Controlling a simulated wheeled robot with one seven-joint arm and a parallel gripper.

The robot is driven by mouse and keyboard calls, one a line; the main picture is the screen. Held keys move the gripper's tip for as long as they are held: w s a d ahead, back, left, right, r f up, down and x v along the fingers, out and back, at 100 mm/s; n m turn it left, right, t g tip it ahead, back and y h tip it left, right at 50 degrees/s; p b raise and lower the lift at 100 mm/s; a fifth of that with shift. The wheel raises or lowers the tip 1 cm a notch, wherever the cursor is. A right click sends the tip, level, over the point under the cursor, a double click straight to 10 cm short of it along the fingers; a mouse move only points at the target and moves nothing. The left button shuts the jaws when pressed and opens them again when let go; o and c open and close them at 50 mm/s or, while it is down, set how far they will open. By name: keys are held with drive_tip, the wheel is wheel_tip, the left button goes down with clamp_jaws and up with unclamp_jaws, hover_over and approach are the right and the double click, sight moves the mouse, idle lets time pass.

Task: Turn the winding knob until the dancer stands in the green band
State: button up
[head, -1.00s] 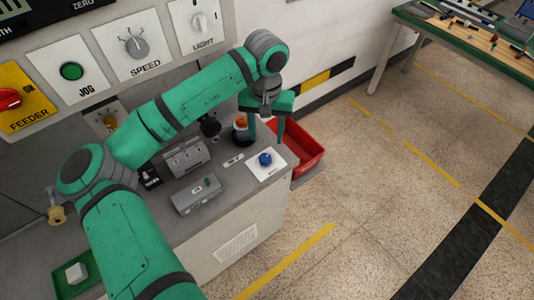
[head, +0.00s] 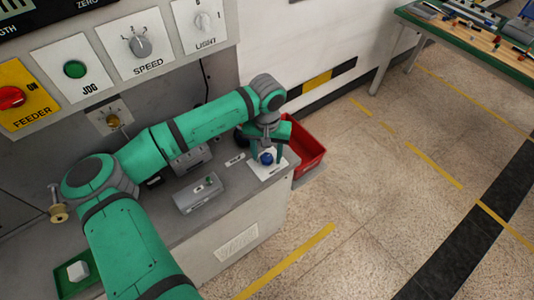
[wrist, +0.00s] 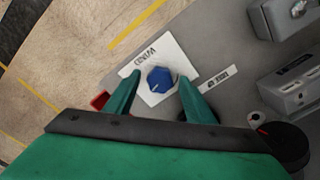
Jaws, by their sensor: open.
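The blue winding knob (head: 267,157) sits on a white plate (head: 282,166) at the right end of the grey bench. In the wrist view the knob (wrist: 160,79) is a faceted blue cap with a pale pointer line, and its plate (wrist: 174,50) reads WIND. My gripper (head: 267,152) is above the knob with its fingers pointing down. In the wrist view the open fingers (wrist: 155,90) stand on either side of the knob, with gaps between. I cannot make out the dancer or a green band in these frames.
Grey boxes (head: 200,194) stand on the bench left of the knob. A red bin (head: 308,150) is beyond the bench's right end. The control panel has a speed dial (head: 139,46), a green jog button (head: 74,69) and a red feeder button (head: 11,97). The floor at right is open.

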drive_tip(key=c, duration=1.1)
drive_tip(key=shift+o, duration=0.2)
drive_tip(key=shift+m, duration=0.3)
drive_tip(key=m, duration=0.4)
drive_tip(key=shift+m, duration=0.4)
drive_tip(key=shift+w+m, duration=0.15)
drive_tip(key=shift+m, duration=1.05)
drive_tip(key=shift+r+m, duration=0.1)
drive_tip(key=shift+m, duration=0.2)
